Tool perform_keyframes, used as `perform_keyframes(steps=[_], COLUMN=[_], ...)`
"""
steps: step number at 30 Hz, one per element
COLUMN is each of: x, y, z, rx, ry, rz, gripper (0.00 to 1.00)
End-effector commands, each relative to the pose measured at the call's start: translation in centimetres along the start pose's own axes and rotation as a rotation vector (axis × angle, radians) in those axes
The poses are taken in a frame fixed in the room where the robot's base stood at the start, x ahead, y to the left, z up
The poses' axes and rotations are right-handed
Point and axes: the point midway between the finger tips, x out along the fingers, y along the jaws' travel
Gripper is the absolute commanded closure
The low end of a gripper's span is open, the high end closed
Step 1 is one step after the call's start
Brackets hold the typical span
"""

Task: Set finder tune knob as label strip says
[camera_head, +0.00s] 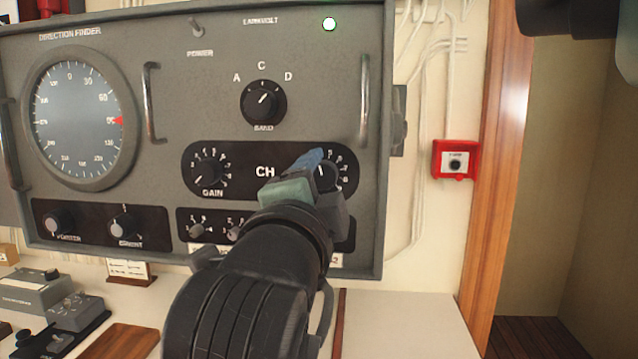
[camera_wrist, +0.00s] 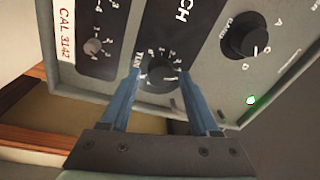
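The direction finder (camera_head: 160,125) is a grey panel with a dial and several black knobs. The tune knob (camera_head: 322,178) is at the right end of the black CH strip, partly hidden by my gripper (camera_head: 312,165). In the wrist view the tune knob (camera_wrist: 162,72) sits between the blue fingertips of my gripper (camera_wrist: 159,79). The fingers are spread, one to each side of the knob, with gaps visible; contact cannot be told. In the head view its white mark points roughly upward. A white label strip (camera_wrist: 69,33) in the wrist view reads "CAL 3142".
The gain knob (camera_head: 208,172) and band knob (camera_head: 263,101) are nearby, with small knobs (camera_head: 196,230) below. Metal handles (camera_head: 364,100) stick out from the panel. A red call box (camera_head: 455,160) is on the wall.

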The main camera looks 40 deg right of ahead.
Motion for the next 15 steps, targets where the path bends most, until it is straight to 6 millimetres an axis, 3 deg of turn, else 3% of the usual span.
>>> perform_keyframes(steps=[10,15], x=[-0.1,-1.8], y=[0.0,0.0], z=[0.0,0.1], rx=[0.0,0.001], ry=[0.0,-0.001], rz=[-0.002,-0.005], gripper=[0.28,0.28])
